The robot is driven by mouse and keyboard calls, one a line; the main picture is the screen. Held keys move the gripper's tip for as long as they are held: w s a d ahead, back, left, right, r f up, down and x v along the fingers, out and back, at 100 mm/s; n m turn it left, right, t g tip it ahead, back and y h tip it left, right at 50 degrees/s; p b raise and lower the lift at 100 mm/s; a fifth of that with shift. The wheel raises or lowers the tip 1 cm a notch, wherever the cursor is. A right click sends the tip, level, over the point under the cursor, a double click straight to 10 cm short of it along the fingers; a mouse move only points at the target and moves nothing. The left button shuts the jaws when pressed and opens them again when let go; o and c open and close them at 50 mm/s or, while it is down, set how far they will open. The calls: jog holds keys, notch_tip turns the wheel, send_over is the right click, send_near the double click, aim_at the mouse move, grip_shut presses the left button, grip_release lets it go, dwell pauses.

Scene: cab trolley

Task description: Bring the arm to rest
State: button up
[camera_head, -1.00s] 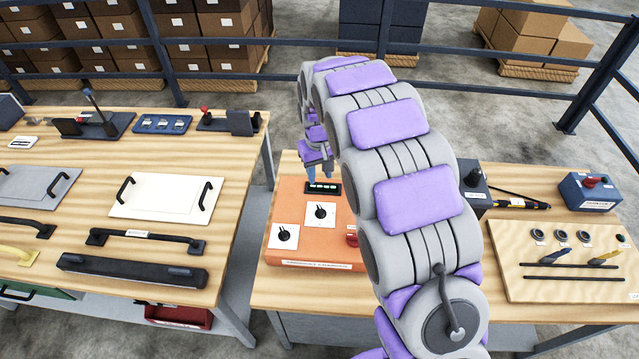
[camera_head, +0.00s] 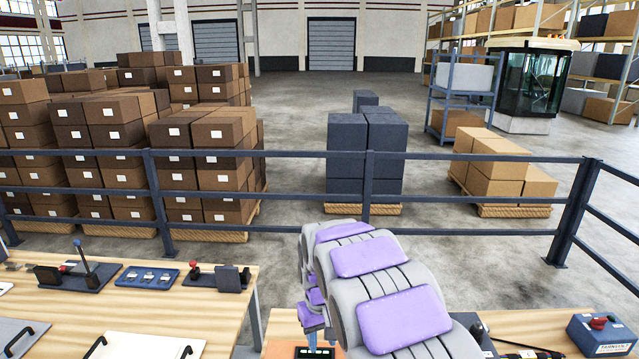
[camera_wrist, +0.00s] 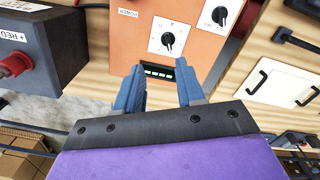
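My arm (camera_head: 365,258), grey with purple pads, reaches forward over the right table in the head view. My gripper (camera_wrist: 162,84) shows in the wrist view with its two blue-grey fingers apart and nothing held between them. Beyond the fingers is an orange box (camera_wrist: 205,46) with a small black display (camera_wrist: 160,70) and two black knobs on white plates. In the head view only the back edge of the box and the display (camera_head: 312,352) show, below the gripper. I cannot tell whether the fingers touch the box.
The left table (camera_head: 165,318) holds levers, a blue switch panel (camera_head: 147,277) and handled plates. A dark box with a red knob (camera_head: 598,332) stands at right. A dark railing (camera_head: 370,180) runs behind, with stacked cartons (camera_head: 125,140) beyond. Aisle floor lies past it.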

jog(key=s+d+r+m+b, duration=0.15)
jog(key=s+d, duration=0.25)
jog(key=s, duration=0.4)
jog(key=s+d+r+m+g+b, duration=0.15)
jog(key=s+d, duration=0.25)
jog(key=s, duration=0.4)
jog(key=s+d+r+t, duration=0.15)
jog(key=s+d, duration=0.25)
jog(key=s, duration=0.5)
jog(key=s+d+f+m+g+b, duration=0.1)
jog(key=s+d+f, duration=0.1)
jog(key=s, duration=1)
jog(key=shift+s+f+g+b, duration=0.15)
jog(key=shift+f+g+b, duration=0.15)
jog(key=shift+b, duration=0.1)
